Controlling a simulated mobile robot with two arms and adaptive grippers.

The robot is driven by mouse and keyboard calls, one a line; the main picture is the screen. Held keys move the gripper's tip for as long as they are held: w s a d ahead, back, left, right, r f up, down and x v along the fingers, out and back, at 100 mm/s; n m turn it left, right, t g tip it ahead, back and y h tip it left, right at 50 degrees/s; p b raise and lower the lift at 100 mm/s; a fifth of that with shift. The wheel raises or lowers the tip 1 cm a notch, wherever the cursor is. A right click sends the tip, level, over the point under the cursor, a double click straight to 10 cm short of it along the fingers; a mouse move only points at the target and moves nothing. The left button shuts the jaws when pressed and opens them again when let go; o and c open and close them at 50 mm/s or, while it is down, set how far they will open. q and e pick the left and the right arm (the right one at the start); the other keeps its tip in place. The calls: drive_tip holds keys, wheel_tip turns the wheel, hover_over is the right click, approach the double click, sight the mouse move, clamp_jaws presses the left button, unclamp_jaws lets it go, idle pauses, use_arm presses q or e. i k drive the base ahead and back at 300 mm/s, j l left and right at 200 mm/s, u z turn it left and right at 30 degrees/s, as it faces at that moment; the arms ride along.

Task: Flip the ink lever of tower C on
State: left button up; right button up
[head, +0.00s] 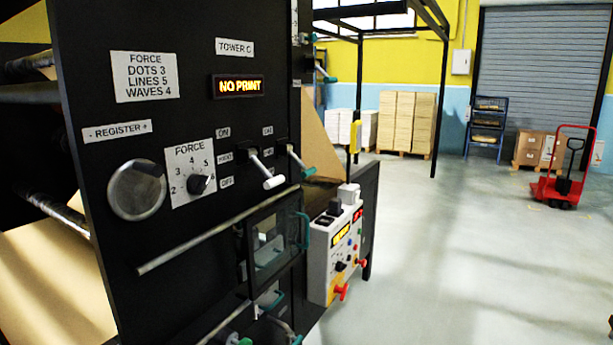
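Tower C is the black panel (190,30) on the left, with a "TOWER C" plate (234,47) and a lit display (239,86) reading "NO PRINT". A lever with a white grip (273,183) sits right of the force dial, beside a column of small labels. The top label (223,132) seems to read ON and the bottom one (226,182) OFF. The lever slants down to the right, its grip nearest the bottom label. A second lever with a teal grip (304,168) is just right of it, with its own labels. Neither gripper is in view.
A register knob (136,190) and force dial (198,182) are left of the levers. A grey control box (335,250) stands right. Open floor (470,260) lies right, with a red pallet truck (565,185).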

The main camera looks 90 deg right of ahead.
sight(308, 172)
drive_tip(key=z, duration=2.8)
